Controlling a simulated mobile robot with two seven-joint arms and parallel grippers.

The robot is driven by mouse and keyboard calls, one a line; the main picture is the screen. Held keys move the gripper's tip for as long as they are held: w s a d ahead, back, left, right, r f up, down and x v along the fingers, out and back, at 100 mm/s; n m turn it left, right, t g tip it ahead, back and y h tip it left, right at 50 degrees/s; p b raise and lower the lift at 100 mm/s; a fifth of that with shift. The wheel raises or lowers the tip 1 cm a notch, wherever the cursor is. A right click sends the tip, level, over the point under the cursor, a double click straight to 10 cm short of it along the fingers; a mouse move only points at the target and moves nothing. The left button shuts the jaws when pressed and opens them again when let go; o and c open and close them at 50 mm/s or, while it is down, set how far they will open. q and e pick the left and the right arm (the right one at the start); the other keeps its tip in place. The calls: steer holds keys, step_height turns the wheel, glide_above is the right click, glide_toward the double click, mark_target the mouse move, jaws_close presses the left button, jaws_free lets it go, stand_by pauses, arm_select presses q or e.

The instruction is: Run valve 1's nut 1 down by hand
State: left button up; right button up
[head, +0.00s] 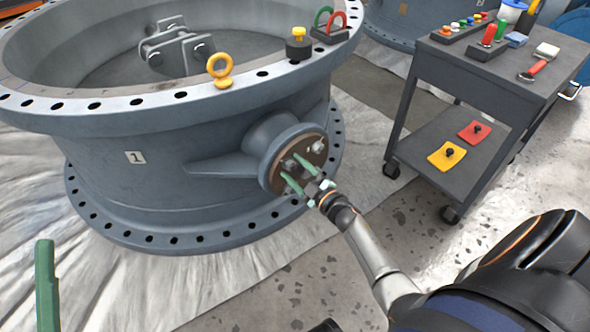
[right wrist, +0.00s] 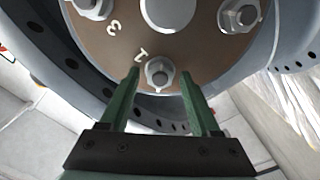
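Valve 1 (head: 110,170) is a large grey ring-shaped body with a "1" plate on its side. A round brown plate (head: 317,145) on its side boss carries several hex nuts. My right gripper (head: 290,165) is open in front of this plate, its green fingers pointing at it. In the right wrist view, a hex nut on a stud (right wrist: 160,72) shows between the two fingertips, with space on both sides. Another nut (right wrist: 240,14) is at upper right. Of my left gripper, only a green finger (head: 45,285) shows at lower left.
A dark cart (head: 505,75) stands at the right, with tools and coloured items on top and red and yellow pads on its lower shelf. A yellow lifting eye (head: 220,72) sits on the valve's upper flange. The floor between valve and cart is clear.

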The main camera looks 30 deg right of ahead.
jaws_close()
stand_by(0.6)
